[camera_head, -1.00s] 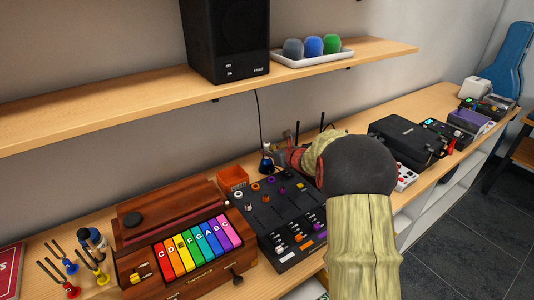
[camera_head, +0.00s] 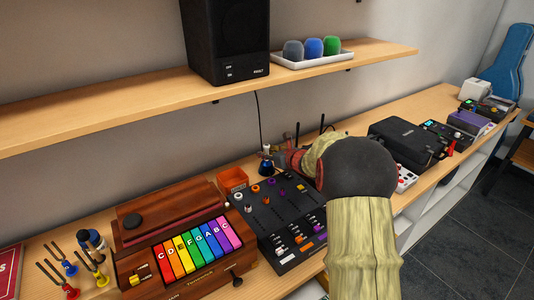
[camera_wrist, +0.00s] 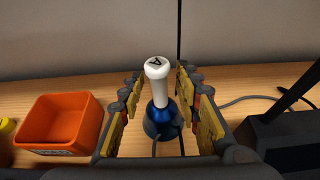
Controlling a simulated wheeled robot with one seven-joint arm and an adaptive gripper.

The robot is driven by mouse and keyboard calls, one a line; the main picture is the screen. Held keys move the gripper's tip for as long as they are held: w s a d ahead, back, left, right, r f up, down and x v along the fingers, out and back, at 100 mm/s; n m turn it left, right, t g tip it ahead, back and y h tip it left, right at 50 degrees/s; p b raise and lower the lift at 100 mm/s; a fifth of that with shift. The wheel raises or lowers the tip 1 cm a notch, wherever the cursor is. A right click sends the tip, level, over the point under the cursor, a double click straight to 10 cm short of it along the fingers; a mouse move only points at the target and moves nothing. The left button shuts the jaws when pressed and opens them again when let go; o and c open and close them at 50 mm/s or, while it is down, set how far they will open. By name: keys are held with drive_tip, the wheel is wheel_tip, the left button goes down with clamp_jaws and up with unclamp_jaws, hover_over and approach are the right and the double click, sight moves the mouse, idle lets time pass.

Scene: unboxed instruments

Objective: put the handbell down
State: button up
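The handbell has a blue bell body and a white handle marked "A". In the wrist view the handbell (camera_wrist: 158,90) stands upright, handle up, apparently on the wooden counter. My gripper (camera_wrist: 162,100) has its yellow-padded fingers spread on either side of it, with a visible gap at both sides of the handle. In the head view the handbell (camera_head: 266,165) shows just behind the mixer, and my gripper (camera_head: 280,158) reaches it from the right. The far finger is partly hidden there. The lower front of the bell is partly crossed by thin dark lines.
An orange open box (camera_wrist: 62,122) stands left of the bell; a black device with an antenna (camera_wrist: 285,135) stands right. The black mixer (camera_head: 285,222) lies in front. A wooden instrument with coloured keys (camera_head: 185,245) is further left. A shelf (camera_head: 130,102) overhangs behind.

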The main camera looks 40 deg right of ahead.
drive_tip(key=shift+s+r, duration=0.2)
drive_tip(key=shift+r, duration=0.1)
drive_tip(key=p+v, duration=0.2)
drive_tip(key=v, duration=0.9)
drive_tip(key=shift+s+r+p, duration=0.1)
drive_tip(key=shift+s+p, duration=0.15)
drive_tip(key=shift+p, duration=0.05)
drive_tip(key=s+a+r+m+g+h, duration=0.1)
drive_tip(key=s+a+r+m+h, duration=0.1)
drive_tip(key=a+r+m, duration=0.5)
drive_tip(key=s+a+r+m+g+h, duration=0.1)
drive_tip(key=s+a+r+m+h, duration=0.3)
drive_tip(key=m, duration=0.6)
drive_tip(key=s+a+f+m+g+y, duration=0.2)
drive_tip(key=s+a+m+g+y, duration=0.1)
drive_tip(key=s+a+m, duration=0.6)
drive_tip(key=s+a+f+m+g+y, duration=0.2)
drive_tip(key=s+a+m+g+y, duration=0.1)
drive_tip(key=s+a+m, duration=0.6)
drive_tip(key=s+a, duration=0.4)
drive_tip(key=a, duration=0.1)
drive_tip(key=shift+s+f+y, duration=0.2)
drive_tip(key=shift+f+y, duration=0.1)
drive_tip(key=shift+y, duration=0.1)
